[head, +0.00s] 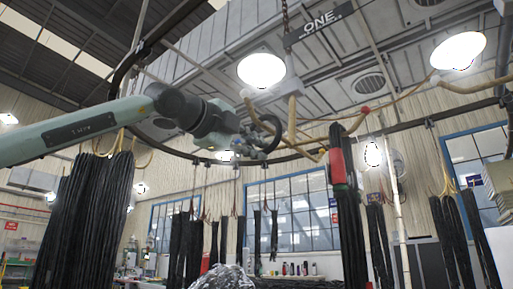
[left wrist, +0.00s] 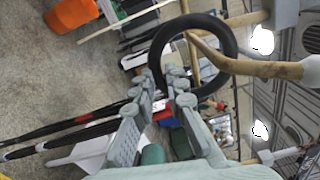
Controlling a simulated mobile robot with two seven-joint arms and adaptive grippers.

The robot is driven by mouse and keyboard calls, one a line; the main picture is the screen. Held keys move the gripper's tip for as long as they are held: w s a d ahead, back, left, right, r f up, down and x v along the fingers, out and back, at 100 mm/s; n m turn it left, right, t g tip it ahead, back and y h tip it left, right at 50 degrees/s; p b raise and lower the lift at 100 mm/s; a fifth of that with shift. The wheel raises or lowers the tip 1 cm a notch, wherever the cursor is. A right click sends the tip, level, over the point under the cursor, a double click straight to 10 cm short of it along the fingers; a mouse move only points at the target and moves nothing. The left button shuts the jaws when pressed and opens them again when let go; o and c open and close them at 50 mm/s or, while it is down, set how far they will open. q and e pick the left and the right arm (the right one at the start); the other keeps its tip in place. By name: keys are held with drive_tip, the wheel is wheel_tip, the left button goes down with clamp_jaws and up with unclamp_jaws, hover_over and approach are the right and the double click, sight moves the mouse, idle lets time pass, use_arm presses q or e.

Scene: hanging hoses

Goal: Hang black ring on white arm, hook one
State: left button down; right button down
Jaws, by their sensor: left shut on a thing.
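My left gripper (head: 252,141) is shut on the black ring (head: 279,132) and holds it up below the ONE sign (head: 320,27). In the left wrist view the fingertips (left wrist: 168,80) pinch the near edge of the ring (left wrist: 160,48). A tan hook with a pale base (left wrist: 262,69) reaches in from the right there. Its bent end overlaps the ring's opening; I cannot tell whether it passes through. In the head view, tan hooks (head: 292,118) hang from a pale fitting under the sign, close to the ring. My right gripper is not in view.
A dark curved rail (head: 122,75) runs around the hooks. Bundles of black hoses hang at the left (head: 95,205) and right. A red-and-black hanging piece (head: 337,165) is right of the ring. Round lamps (head: 261,69) hang overhead.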

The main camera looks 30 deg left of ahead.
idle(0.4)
use_arm(q)
drive_tip(key=c, duration=1.5)
unclamp_jaws()
drive_tip(key=shift+o, duration=0.2)
drive_tip(key=s, duration=1.2)
drive_tip(key=shift+a, duration=0.45)
drive_tip(key=shift+f, duration=0.1)
